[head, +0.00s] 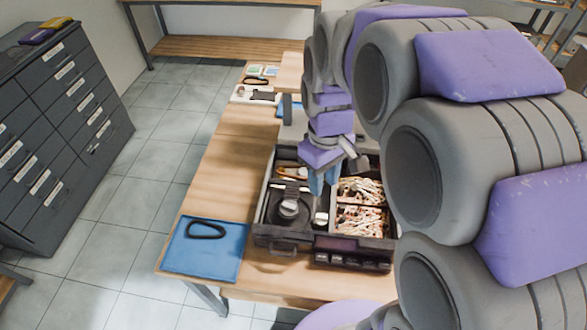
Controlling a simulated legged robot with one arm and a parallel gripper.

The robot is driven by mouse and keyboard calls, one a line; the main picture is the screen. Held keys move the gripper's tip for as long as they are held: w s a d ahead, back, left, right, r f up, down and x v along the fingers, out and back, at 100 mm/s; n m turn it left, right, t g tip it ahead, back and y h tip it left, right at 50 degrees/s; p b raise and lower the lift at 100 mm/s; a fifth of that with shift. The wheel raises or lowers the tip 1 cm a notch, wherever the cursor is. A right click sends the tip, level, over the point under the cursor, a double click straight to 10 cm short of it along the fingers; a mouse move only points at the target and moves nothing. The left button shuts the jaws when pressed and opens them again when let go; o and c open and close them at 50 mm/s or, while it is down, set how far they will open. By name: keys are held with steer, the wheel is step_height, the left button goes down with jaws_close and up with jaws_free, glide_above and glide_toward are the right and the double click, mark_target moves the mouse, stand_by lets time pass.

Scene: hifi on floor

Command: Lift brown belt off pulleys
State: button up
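An open dark hi-fi chassis (264,233) sits on the wooden bench. Inside it on the left is a round dark part (289,209), possibly a motor or pulley. A small orange-brown curved piece (291,172) at the back left of the chassis may be the brown belt; it is too small to be sure, and I cannot tell whether it is around pulleys. My gripper (323,187) points down over the middle of the chassis, just right of that piece. Its blue fingers are close together; any gap or held thing is unclear.
A blue mat (190,255) with a black belt loop (206,230) lies at the front left of the bench. Tangled wiring (361,205) fills the chassis's right side. A white tray (250,95) with dark parts lies farther back. Bench (235,150) is clear between. Grey drawers (62,125) stand left.

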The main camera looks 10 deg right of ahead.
steer(key=w+f+n+b, duration=0.1)
steer(key=w+f+n, duration=0.3)
steer(key=w, duration=0.6)
steer(key=w+f+n+t, duration=0.1)
steer(key=w+f+n, duration=0.3)
steer(key=w, duration=0.6)
steer(key=w+f+n+b, duration=0.1)
steer(key=w+f+n, duration=0.1)
steer(key=w+f, duration=0.6)
steer(key=f+b, duration=0.1)
steer(key=f, duration=0.2)
steer(key=w+f+b, duration=0.1)
steer(key=f, duration=0.2)
steer(key=w+f, duration=0.1)
steer(key=f, duration=0.2)
steer(key=shift+w+a+f+b, duration=0.1)
steer(key=shift+a+f+b, duration=0.1)
steer(key=shift+a+b, duration=0.2)
steer(key=f, duration=0.2)
steer(key=f+b, duration=0.2)
steer(key=f, duration=0.1)
steer(key=shift+w+f, duration=0.3)
steer(key=shift+w, duration=0.05)
jaws_close()
